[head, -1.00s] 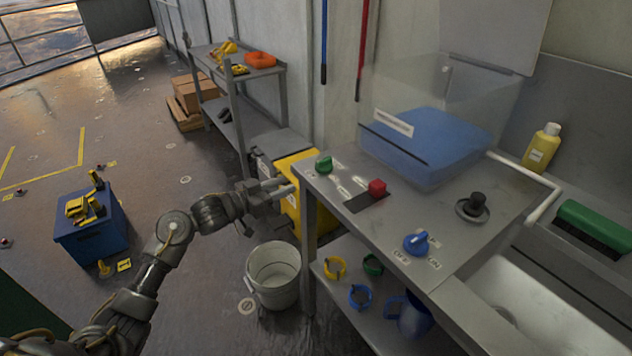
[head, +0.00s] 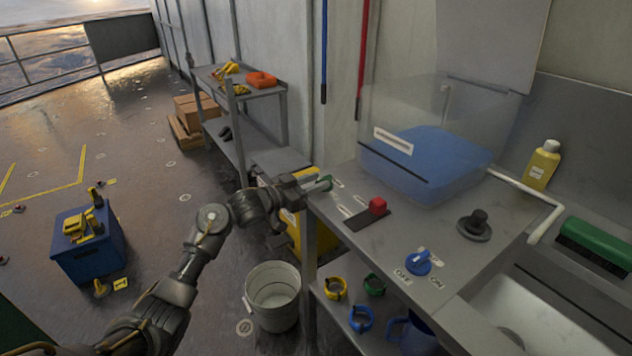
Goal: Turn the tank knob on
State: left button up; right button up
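A blue knob (head: 419,262) with OFF and ON labels sits near the counter's front edge, apart from the gripper. I cannot read which knob is marked as the tank's. My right gripper is out of view.
A red knob (head: 377,205) on a dark slot, a black knob (head: 474,223) and a clear-walled tank with blue contents (head: 425,165) are on the counter. Below hang or lie coloured rings (head: 361,320).

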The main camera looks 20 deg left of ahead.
pick_arm(q)
jog(key=shift+w+d, duration=0.25)
jog(key=shift+w, duration=0.05)
jog(key=shift+c, duration=0.3)
grip_shut()
